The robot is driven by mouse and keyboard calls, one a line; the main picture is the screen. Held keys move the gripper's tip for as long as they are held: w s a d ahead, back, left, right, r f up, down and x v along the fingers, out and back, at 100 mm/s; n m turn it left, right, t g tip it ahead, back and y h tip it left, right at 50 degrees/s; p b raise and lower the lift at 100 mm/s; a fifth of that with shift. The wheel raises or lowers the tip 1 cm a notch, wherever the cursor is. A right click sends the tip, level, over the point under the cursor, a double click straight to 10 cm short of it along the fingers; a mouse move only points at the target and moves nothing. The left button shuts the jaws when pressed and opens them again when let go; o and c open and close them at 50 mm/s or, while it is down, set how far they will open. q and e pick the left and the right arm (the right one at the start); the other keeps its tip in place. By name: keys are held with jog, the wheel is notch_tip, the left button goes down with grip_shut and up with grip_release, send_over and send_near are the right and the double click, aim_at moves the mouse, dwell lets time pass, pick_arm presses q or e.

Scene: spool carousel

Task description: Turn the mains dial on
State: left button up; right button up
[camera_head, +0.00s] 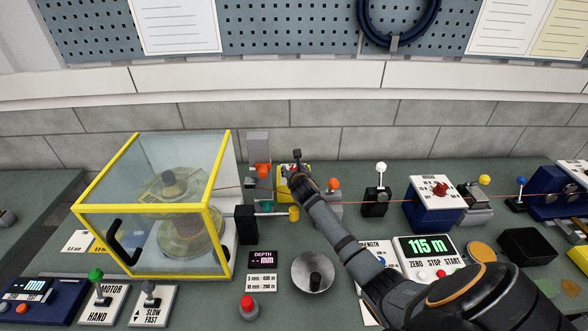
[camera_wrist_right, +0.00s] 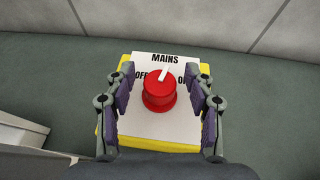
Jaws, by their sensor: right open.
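The mains dial is a red round knob (camera_wrist_right: 158,95) with a white pointer, on a white plate marked MAINS atop a yellow box (camera_wrist_right: 103,152) in the right wrist view. The pointer points up and slightly right, between OFF on the left and a partly covered label starting with O on the right. My right gripper (camera_wrist_right: 165,84) is open, one finger on each side of the knob, with gaps showing. In the head view, the right gripper (camera_head: 298,165) is over the yellow box (camera_head: 282,187) and hides most of it. My left gripper is not in view.
A yellow-framed clear guard (camera_head: 208,190) covers a spool on the left. An orange-topped block (camera_head: 262,170) and an orange-knobbed lever (camera_head: 333,184) stand close to the dial. A thin red line crosses the bench. The tiled wall (camera_head: 260,113) is behind.

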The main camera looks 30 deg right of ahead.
jog(key=shift+w+f, duration=0.1)
grip_shut()
jog(key=shift+f+b, duration=0.15)
jog(key=shift+b, duration=0.15)
jog(key=shift+f+m+g+h+b, duration=0.1)
jog(key=shift+m+g+h+b, duration=0.4)
jog(key=shift+m+h+b, duration=0.7)
jog(key=shift+m+b, duration=0.05)
jog(key=shift+m, duration=0.05)
jog(key=shift+r+g+h, duration=0.3)
jog(key=shift+g+h, duration=0.1)
grip_release()
